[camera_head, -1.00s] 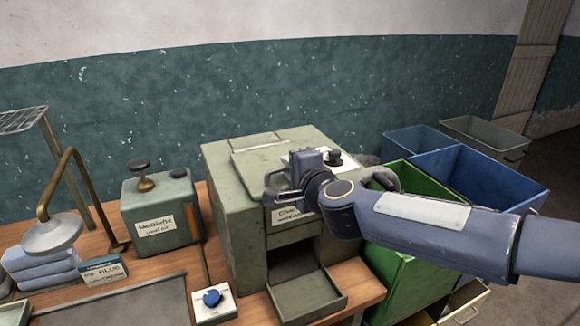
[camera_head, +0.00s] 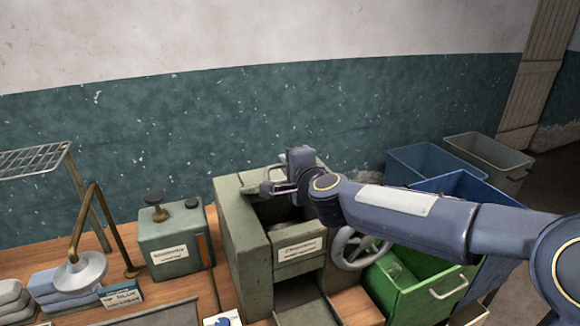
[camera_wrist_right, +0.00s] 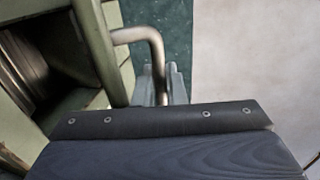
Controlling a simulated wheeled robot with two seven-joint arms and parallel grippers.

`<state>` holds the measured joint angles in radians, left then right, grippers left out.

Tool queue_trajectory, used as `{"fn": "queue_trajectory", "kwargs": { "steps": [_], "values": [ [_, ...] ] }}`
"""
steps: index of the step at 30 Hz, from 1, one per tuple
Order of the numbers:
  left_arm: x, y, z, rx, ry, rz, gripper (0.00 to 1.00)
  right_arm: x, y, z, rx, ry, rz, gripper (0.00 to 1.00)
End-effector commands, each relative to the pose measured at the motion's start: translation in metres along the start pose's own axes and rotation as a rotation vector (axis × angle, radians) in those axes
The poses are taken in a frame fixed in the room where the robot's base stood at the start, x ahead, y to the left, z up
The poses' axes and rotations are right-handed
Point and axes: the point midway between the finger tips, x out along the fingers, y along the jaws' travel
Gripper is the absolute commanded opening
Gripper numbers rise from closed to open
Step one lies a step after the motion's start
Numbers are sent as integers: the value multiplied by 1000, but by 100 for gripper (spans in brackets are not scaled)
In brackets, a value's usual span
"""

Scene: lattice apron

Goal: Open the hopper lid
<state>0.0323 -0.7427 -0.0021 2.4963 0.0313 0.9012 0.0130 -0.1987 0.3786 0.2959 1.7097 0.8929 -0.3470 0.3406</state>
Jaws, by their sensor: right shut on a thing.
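The green-grey hopper (camera_head: 236,232) stands on the bench, and its dark top opening (camera_head: 276,211) shows. Its lid (camera_head: 252,178) is tilted up at the back of the opening, partly hidden by my gripper. My right gripper (camera_head: 272,189) is shut on the lid handle, above the opening. In the right wrist view, the bent metal handle (camera_wrist_right: 143,36) runs from the lid edge (camera_wrist_right: 97,50) to my fingers (camera_wrist_right: 168,84). The dark inside of the hopper (camera_wrist_right: 45,65) shows at the left there. My left gripper is not in view.
A handwheel (camera_head: 342,248) is on the hopper's right side. Green (camera_head: 425,290) and blue (camera_head: 425,160) bins stand to the right. The wall is behind.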

Motion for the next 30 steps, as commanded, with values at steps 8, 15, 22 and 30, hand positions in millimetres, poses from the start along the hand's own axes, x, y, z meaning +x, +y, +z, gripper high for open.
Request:
{"fn": "queue_trajectory", "kwargs": {
  "steps": [8, 15, 22, 30],
  "values": [
    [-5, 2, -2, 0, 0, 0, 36, 4, -7, 0, 0, 0, -3, 0],
    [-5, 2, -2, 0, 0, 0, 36, 4, -7, 0, 1, 0, -4, 0],
    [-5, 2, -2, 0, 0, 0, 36, 4, -7, 0, 1, 0, -4, 27],
    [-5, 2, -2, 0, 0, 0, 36, 5, -5, 0, 1, 0, 1, 27]
  ]
}}
